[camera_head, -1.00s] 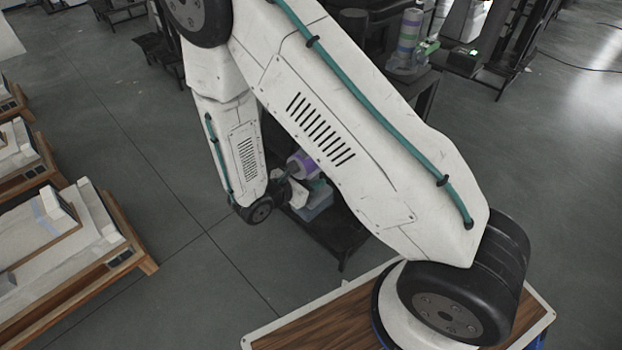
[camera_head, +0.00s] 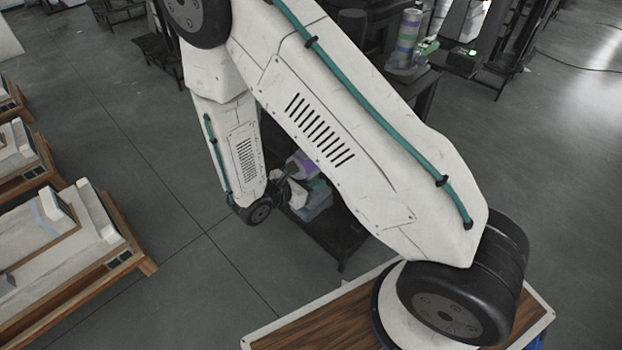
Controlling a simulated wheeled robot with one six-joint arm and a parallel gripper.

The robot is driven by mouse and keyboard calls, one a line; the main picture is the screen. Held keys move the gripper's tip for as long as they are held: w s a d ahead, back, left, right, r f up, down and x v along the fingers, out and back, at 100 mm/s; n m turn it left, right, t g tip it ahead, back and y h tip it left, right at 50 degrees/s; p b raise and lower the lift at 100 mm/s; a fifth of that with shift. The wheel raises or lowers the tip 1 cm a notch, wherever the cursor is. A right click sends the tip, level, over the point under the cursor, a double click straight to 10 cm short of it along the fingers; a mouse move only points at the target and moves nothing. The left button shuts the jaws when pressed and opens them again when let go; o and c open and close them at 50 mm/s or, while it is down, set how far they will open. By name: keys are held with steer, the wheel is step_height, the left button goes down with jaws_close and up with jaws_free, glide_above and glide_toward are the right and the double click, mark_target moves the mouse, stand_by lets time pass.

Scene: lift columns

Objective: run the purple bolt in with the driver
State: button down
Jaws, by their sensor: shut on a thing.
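My gripper (camera_head: 285,182) is at the end of my wrist, low in the middle, and largely hidden behind my own arm. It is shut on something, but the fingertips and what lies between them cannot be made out. A purple cylinder-like piece (camera_head: 303,162) with a greyish end shows right beside it, partly covered by my arm. I cannot tell whether it is the bolt or part of the driver, nor whether the gripper touches it. A pale teal block (camera_head: 317,203) lies just below, on a dark low stand (camera_head: 335,240).
Wooden pallets with pale slabs (camera_head: 60,240) stand at the left. A dark table (camera_head: 425,85) at the back right carries a striped cylinder (camera_head: 408,38) and a green item (camera_head: 428,47). The floor between the pallets and the dark stand is clear.

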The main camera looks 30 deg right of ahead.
steer(key=shift+w+d, duration=0.1)
steer(key=shift+d, duration=0.25)
stand_by(2.0)
steer(key=shift+s+a, duration=0.25)
steer(key=shift+a, duration=0.55)
steer(key=shift+s+a, duration=0.3)
steer(key=shift+a, duration=0.5)
steer(key=shift+s+a, duration=0.25)
steer(key=shift+a, duration=0.65)
steer(key=shift+s+a, duration=0.3)
steer(key=shift+a, duration=0.6)
steer(key=shift+s+a, duration=0.3)
steer(key=shift+a, duration=0.6)
